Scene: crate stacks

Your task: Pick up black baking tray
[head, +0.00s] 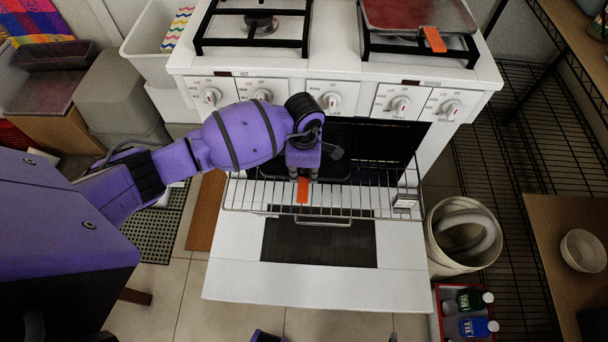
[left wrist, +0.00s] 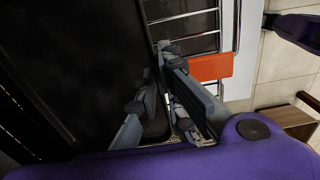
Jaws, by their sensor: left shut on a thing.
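The black baking tray (head: 337,172) lies on the wire rack (head: 250,196) of the open oven, partly inside the dark cavity and partly hidden by my left gripper. My left gripper (head: 303,176) reaches down over its front edge. In the left wrist view the tray (left wrist: 75,60) fills the left side as a dark flat surface. There the fingers of my left gripper (left wrist: 165,105) are on either side of the tray's rim, shut on it. An orange tab (head: 303,190) shows just in front of the fingers; it also shows in the left wrist view (left wrist: 210,66).
The oven door (head: 320,282) hangs open below the rack. Knobs and the stovetop (head: 330,50) are above, with a reddish pan (head: 415,14) on it. A white bin (head: 463,262) and a red crate of bottles (head: 440,310) stand right of the door.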

